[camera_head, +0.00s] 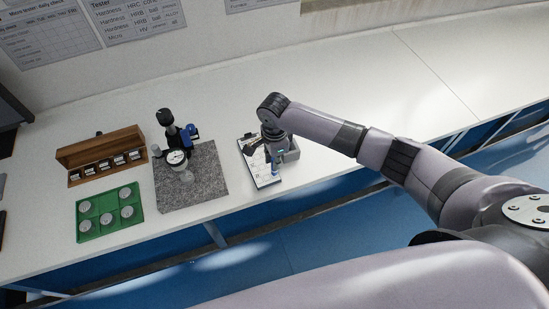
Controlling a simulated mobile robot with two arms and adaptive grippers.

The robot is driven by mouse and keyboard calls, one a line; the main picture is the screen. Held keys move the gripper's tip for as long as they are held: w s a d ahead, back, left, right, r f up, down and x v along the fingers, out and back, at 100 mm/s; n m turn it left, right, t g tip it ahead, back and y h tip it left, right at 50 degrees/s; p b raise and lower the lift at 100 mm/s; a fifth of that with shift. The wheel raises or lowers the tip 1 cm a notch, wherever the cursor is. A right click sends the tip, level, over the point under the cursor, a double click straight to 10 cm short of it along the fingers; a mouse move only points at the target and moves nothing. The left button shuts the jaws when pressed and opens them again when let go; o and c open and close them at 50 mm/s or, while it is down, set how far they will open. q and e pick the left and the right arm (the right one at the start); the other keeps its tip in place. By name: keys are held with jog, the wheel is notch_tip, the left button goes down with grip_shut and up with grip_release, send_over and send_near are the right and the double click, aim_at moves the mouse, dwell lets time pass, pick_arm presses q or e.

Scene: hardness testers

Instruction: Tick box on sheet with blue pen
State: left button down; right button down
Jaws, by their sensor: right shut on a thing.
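A white sheet on a dark clipboard (266,180) lies on the bench near its front edge. My right gripper (274,163) points down over the sheet's right side. It is shut on the blue pen (275,172), which shows as a small blue upright piece below the fingers. I cannot tell whether the pen tip touches the sheet. The gripper and arm hide part of the sheet, and the boxes on it are too small to read. My left gripper is not in view.
A green tray (93,233) of discs and a wooden case (72,157) lie further left. The bench (380,75) is clear at the back right.

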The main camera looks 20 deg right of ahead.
jog(key=shift+w+d+p, duration=0.2)
jog(key=shift+p, duration=0.65)
dwell(0.7)
notch_tip(320, 180, up, 2)
jog(key=p, duration=0.3)
jog(key=shift+r, duration=0.2)
jog(key=shift+r+p, duration=0.75)
jog(key=shift+r, duration=1.05)
